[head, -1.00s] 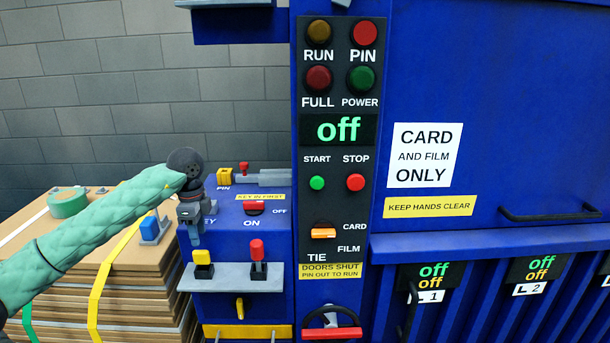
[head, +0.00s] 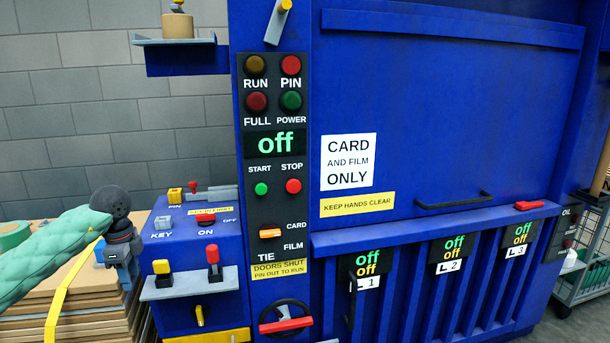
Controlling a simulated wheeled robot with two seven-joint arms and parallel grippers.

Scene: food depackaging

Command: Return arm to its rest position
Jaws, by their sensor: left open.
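My left arm, in a green quilted sleeve, comes in from the left in the head view. Its dark grey gripper (head: 122,262) points down in front of the stacked cardboard and beside the blue control box (head: 173,232). The gripper is open, and I see nothing held in it. It appears apart from the key switch (head: 163,222) and the levers, though depth is hard to judge. My right gripper is not in view.
The blue baler (head: 440,120) fills the middle and right, with a button panel (head: 275,143) reading off. Yellow (head: 161,267) and red (head: 213,254) levers and a red-barred handwheel (head: 286,323) stick out. Strapped cardboard (head: 60,300) lies left. A cart (head: 588,265) stands far right.

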